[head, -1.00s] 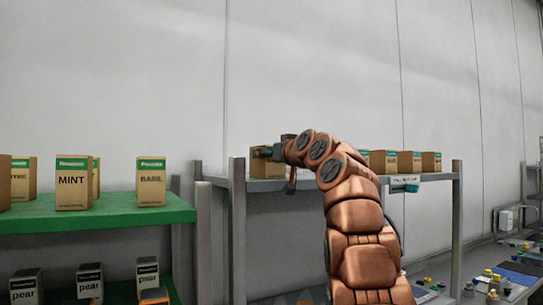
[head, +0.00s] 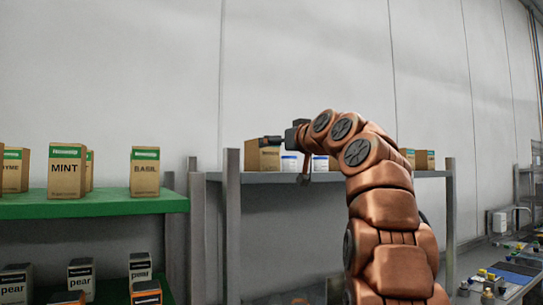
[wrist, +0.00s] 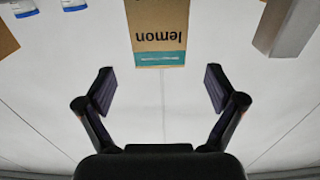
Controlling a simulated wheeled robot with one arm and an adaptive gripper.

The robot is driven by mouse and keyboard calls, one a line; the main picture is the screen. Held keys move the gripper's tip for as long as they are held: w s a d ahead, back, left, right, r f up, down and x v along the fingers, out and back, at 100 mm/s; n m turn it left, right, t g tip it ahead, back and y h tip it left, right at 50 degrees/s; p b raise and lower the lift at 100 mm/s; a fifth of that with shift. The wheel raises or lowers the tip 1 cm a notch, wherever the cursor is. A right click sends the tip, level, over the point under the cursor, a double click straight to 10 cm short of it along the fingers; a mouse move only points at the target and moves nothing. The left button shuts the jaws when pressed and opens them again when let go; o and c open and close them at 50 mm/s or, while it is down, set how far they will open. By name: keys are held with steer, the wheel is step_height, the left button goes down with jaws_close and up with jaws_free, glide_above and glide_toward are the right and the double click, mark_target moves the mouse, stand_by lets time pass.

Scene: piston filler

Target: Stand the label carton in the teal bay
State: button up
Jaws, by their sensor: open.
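A brown carton marked "lemon" with a teal band (wrist: 158,35) shows upside down in the wrist view, ahead of my gripper (wrist: 160,88). The gripper's two fingers are apart with nothing between them. In the head view my gripper (head: 270,140) is raised over the left end of the grey shelf (head: 255,178), close to a brown carton (head: 262,158) that it partly covers. That looks like the same lemon carton, standing on the shelf. I cannot make out a carton marked "label" or a teal bay.
White jars with blue bands (head: 290,163) stand right of that carton. More cartons (head: 424,159) stand at the shelf's right end. A grey post (head: 232,215) edges the shelf's left side. A green shelf (head: 100,203) holds MINT and BASIL cartons, with pear boxes below.

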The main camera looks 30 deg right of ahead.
steer(key=s+b, duration=0.1)
steer(key=s, duration=0.2)
steer(key=shift+s+a, duration=0.15)
steer(key=shift+s, duration=0.25)
